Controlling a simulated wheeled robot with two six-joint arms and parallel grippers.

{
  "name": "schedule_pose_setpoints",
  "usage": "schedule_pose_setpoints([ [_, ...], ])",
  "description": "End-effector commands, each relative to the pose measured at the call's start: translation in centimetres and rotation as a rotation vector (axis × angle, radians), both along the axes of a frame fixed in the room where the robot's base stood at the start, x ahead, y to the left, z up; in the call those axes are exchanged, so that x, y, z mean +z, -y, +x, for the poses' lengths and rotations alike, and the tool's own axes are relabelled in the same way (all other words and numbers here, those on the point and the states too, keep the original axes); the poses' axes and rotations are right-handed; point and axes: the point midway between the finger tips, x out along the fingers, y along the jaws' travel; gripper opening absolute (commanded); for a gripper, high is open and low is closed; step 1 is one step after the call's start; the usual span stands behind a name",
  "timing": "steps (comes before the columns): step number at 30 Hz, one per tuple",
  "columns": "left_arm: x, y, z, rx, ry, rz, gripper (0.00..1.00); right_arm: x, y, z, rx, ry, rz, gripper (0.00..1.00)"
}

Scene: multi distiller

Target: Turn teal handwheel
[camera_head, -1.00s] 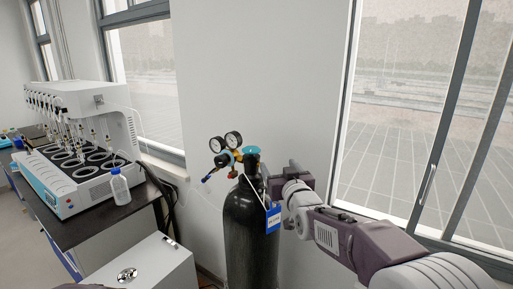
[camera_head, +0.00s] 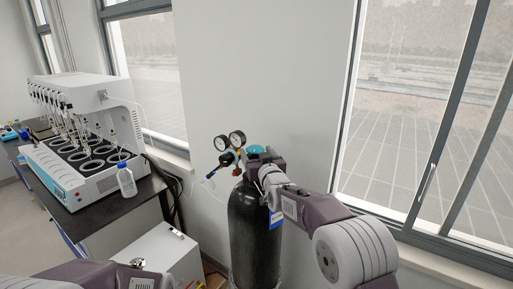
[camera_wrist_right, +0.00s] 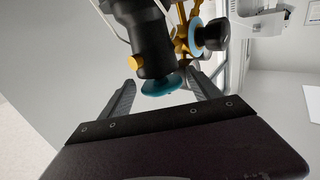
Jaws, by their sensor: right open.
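The teal handwheel (camera_head: 258,149) sits on top of the dark gas cylinder (camera_head: 245,235) in the head view. In the right wrist view the teal handwheel (camera_wrist_right: 160,86) lies between the two fingers of my right gripper (camera_wrist_right: 163,77), which is open with gaps beside the wheel. In the head view my right gripper (camera_head: 261,163) is at the cylinder top, and its body hides part of the valve. My left arm shows at the bottom left, with a dark end (camera_head: 140,276); its fingers cannot be made out.
Two pressure gauges (camera_head: 229,141) and a regulator stand left of the handwheel. A blue tag (camera_head: 275,217) hangs on the cylinder. A distiller (camera_head: 75,160) and a bottle (camera_head: 126,180) stand on a black bench at left, with a white box (camera_head: 165,250) below. A wall and windows are behind.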

Motion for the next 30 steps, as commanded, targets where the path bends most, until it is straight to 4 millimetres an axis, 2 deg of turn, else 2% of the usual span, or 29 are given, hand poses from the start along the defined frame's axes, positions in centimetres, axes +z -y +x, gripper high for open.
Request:
schedule_pose_setpoints([
  [8, 0.1, 0.0, 0.0, 0.000, 0.000, 0.000, 0.36, -0.1, -0.1, 0.4, 0.000, 0.000, 0.000, 0.72],
  [9, 0.1, 0.0, 0.0, 0.000, 0.000, 0.000, 0.36, -0.1, -0.1, 0.4, 0.000, 0.000, 0.000, 0.67],
  [14, 0.1, 0.0, 0.0, 0.000, 0.000, 0.000, 0.36, -0.1, -0.1, 0.4, 0.000, 0.000, 0.000, 0.22],
  [15, 0.1, 0.0, 0.0, 0.000, 0.000, 0.000, 0.36, -0.1, -0.1, 0.3, 0.000, 0.000, 0.000, 0.18],
  [24, 0.4, 0.0, 0.0, 0.000, 0.000, 0.000, 0.36, 0.3, -0.5, 0.3, -0.085, 0.009, 0.006, 0.18],
  [26, 1.7, 0.0, 0.0, 0.000, -0.001, 0.000, 0.36, 0.9, -0.7, 0.3, -0.123, 0.007, 0.006, 0.18],
  [27, 3.4, 0.0, 0.0, 0.000, -0.001, 0.000, 0.36, 1.4, -0.8, 0.3, -0.156, 0.002, 0.005, 0.18],
  [30, 6.4, 0.0, 0.0, 0.000, 0.000, 0.000, 0.36, 1.5, -0.9, 0.3, -0.235, 0.000, 0.000, 0.18],
])
